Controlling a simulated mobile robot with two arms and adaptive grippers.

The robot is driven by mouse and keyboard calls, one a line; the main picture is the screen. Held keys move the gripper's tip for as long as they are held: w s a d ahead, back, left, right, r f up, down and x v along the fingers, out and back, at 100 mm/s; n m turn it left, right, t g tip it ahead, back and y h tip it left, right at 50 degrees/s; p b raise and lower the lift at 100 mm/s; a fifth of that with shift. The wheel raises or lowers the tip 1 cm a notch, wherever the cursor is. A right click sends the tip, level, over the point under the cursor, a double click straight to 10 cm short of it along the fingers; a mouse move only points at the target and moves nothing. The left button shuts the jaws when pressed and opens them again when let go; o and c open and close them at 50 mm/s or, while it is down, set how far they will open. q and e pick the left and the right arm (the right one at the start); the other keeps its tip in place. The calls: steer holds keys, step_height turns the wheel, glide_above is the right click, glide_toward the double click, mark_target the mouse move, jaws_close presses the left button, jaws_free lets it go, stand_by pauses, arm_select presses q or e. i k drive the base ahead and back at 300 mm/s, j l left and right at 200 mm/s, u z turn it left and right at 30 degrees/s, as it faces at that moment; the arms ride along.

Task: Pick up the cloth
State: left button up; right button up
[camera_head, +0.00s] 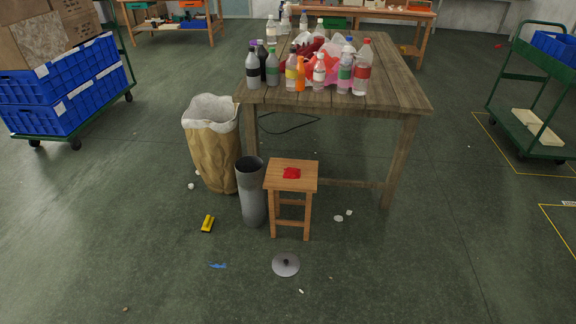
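A small crumpled red cloth (292,173) lies on the seat of a wooden stool (308,183). The stool stands in front of a wooden table (402,97). Larger dark red and bright red pieces, perhaps also cloth or bags, sit among the bottles on that table. Neither of my grippers shows in the head view.
A grey metal cylinder (252,190) stands just left of the stool, with a paper-like bin (213,150) behind it. A grey lid (286,264), a yellow object (208,223) and scraps lie on the floor. Carts with blue crates (40,112) stand left and right. The front floor is mostly open.

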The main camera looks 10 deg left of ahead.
mark_target(290, 172)
steer(key=i+l+u, duration=0.1)
steer(key=u, duration=0.3)
steer(key=i+l+u, duration=0.25)
steer(key=u, duration=0.15)
steer(key=i, duration=0.05)
